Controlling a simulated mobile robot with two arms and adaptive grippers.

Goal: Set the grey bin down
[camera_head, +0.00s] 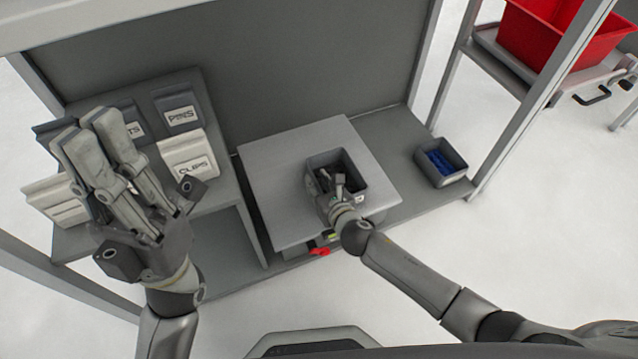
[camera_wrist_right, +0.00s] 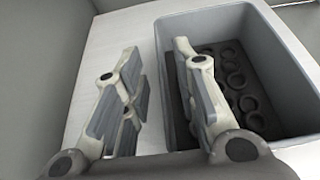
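The grey bin (camera_head: 362,186) rests upright on the raised light-grey platform in the head view. In the right wrist view the bin (camera_wrist_right: 283,55) fills the right side, with dark round shapes inside. My right gripper (camera_head: 326,182) is at its near-left side; the gripper (camera_wrist_right: 160,85) is open in the wrist view. One finger is outside the bin and the other inside, with the left wall between them and visible gaps. My left gripper (camera_head: 83,128) is raised, empty and apparently open, in front of the labelled bins. It is away from the grey bin.
The platform (camera_head: 275,175) has bare room left of the bin. Labelled bins, including CLIPS (camera_head: 187,158), stand on a left shelf. A small bin (camera_head: 460,178) with blue contents is on the lower surface at right. A red crate (camera_head: 540,42) is top right.

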